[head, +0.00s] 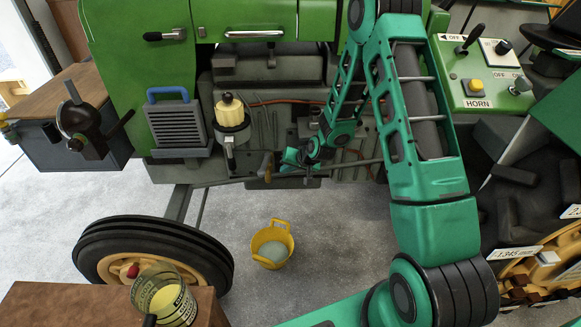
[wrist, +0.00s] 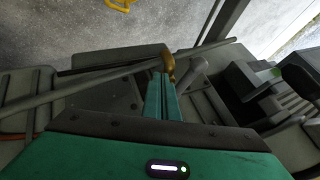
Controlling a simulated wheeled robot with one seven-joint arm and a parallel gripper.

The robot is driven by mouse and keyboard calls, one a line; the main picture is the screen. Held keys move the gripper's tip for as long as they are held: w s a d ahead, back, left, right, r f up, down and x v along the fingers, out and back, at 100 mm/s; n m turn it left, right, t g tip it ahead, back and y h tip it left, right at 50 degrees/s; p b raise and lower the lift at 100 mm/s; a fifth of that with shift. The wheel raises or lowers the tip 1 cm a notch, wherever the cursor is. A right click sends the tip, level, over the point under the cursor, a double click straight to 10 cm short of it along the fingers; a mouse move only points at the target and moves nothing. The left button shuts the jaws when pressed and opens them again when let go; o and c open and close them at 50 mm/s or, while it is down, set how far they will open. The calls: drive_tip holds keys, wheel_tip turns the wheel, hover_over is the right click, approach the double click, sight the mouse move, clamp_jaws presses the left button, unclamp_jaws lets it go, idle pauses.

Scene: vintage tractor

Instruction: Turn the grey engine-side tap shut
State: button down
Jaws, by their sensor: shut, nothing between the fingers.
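My gripper (head: 288,168) is at the low engine side of the green tractor, with its teal fingers closed together. In the wrist view the closed fingers (wrist: 161,78) point toward a brown, brass-like piece (wrist: 168,66) just past their tips; whether they touch it I cannot tell. The brown piece also shows in the head view (head: 267,164), just left of the fingers. A short grey lever-like part (wrist: 193,74) stands right of the fingers in the wrist view and looks like the tap's handle, though I cannot be sure. Its turned position is unclear.
A long grey rod (wrist: 100,83) crosses close by the fingertips. A filter with a cream top (head: 232,112) and a grille with a blue handle (head: 177,122) stand left of my gripper. A yellow bucket (head: 272,245) sits on the floor below, with bare floor around it.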

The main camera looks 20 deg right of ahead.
sight(264, 165)
drive_tip(key=shift+w+a+f, duration=0.25)
drive_tip(key=shift+w+a, duration=0.35)
drive_tip(key=shift+a, duration=0.1)
drive_tip(key=shift+w+a+f, duration=0.2)
drive_tip(key=shift+w+a, duration=0.45)
drive_tip(key=shift+w+a+f, duration=0.25)
drive_tip(key=shift+w+a, duration=0.35)
drive_tip(key=shift+a, duration=0.1)
